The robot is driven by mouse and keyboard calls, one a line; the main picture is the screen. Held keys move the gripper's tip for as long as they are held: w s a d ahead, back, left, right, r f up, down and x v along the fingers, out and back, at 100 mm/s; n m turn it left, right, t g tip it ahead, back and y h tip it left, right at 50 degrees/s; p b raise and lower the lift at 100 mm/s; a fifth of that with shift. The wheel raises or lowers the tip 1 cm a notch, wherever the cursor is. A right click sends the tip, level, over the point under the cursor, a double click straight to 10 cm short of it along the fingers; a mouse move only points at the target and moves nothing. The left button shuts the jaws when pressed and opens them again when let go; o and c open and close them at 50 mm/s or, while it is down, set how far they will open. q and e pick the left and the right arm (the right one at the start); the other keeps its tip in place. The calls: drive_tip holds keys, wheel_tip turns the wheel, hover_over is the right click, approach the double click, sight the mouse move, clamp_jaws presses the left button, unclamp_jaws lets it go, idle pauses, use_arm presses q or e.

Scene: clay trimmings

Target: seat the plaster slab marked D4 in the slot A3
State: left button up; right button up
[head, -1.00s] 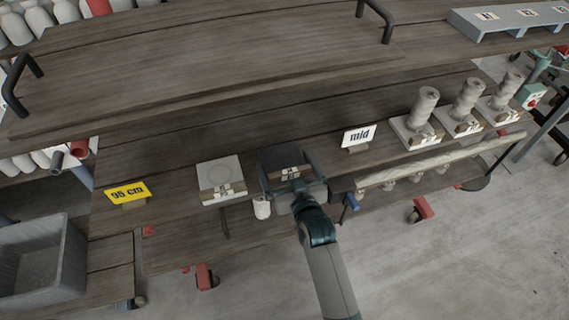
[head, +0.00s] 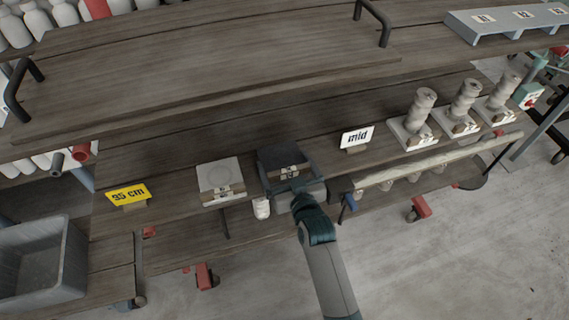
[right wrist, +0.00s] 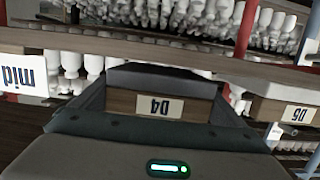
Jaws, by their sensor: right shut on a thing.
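The D4 slab (head: 284,160) has a dark top and a tan front edge with a pale label. In the right wrist view its D4 label (right wrist: 160,107) reads upside down. My right gripper (head: 293,183) is shut on this slab at its near edge, by the wooden shelf's front. I cannot tell whether the slab touches the shelf. The grey slotted rack (head: 500,27) is at the top right, with labels A1, A2 and A3 (head: 558,12); the A3 end is partly cut by the picture's edge. My left gripper is not in view.
A pale slab (head: 220,178), labelled D5 (right wrist: 296,113) in the wrist view, sits left of my gripper. The "mid" sign (head: 357,138) and several plates with twisted columns (head: 423,112) stand right. A raised board with handles (head: 210,60) lies behind. A grey bin (head: 38,262) is lower left.

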sight(288, 164)
drive_tip(key=r+p, duration=0.2)
drive_tip(key=r, duration=0.1)
drive_tip(key=d+r+p, duration=0.1)
drive_tip(key=p, duration=0.1)
drive_tip(key=shift+w+r, duration=0.25)
drive_tip(key=shift+r, duration=0.05)
use_arm(q)
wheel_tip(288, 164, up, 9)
drive_tip(key=p, duration=0.4)
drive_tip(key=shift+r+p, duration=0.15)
drive_tip(key=shift+p, duration=0.2)
use_arm(e)
drive_tip(key=w+d+r, duration=0.4)
drive_tip(key=d+r, duration=0.1)
drive_tip(key=d, duration=0.4)
drive_tip(key=shift+w+d+r, duration=0.2)
drive_tip(key=shift+d+r, duration=0.05)
drive_tip(key=shift+d, duration=0.05)
use_arm(q)
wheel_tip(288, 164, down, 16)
drive_tip(key=b, duration=1.5)
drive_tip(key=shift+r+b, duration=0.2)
drive_tip(key=shift+b, duration=0.15)
use_arm(e)
drive_tip(key=s+d+r+m+t+h, duration=0.1)
drive_tip(key=s+d+r+m+h, duration=0.2)
drive_tip(key=s+d, duration=0.7)
drive_tip(key=shift+r+m+h, duration=0.3)
drive_tip(key=shift+r+h, duration=0.4)
drive_tip(key=shift+h, duration=0.2)
